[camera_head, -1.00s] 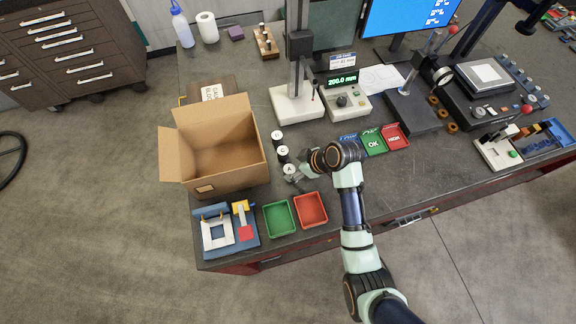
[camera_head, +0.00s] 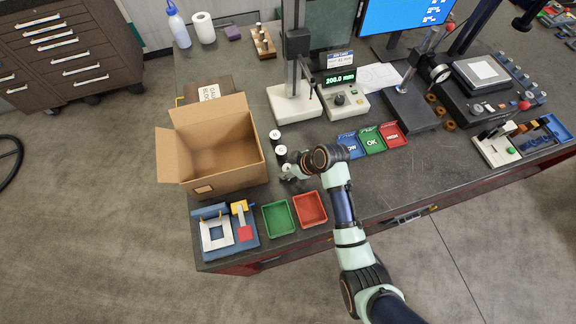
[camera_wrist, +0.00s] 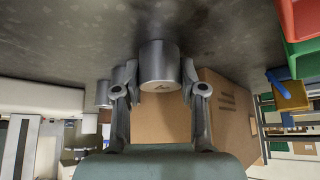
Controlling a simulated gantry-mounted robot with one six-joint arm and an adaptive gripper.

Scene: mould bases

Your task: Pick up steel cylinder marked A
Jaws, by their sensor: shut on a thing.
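The steel cylinder marked A (camera_wrist: 159,66) sits between my gripper's fingers in the wrist view, with its marked face toward the camera. In the head view the cylinder's white top (camera_head: 288,170) shows beside my gripper (camera_head: 290,173). My gripper (camera_wrist: 160,85) is shut on it, with a finger against each side. Two more cylinders stand in a row beyond it, a middle one (camera_head: 281,150) and a far one (camera_head: 275,134). I cannot tell whether cylinder A touches the bench.
An open cardboard box (camera_head: 251,142) stands just left of the cylinders. A green tray (camera_head: 279,218) and a red tray (camera_head: 310,209) lie in front. A height gauge with a white base (camera_head: 295,104) is behind. Labelled bins, including a green one (camera_head: 372,141), stand right.

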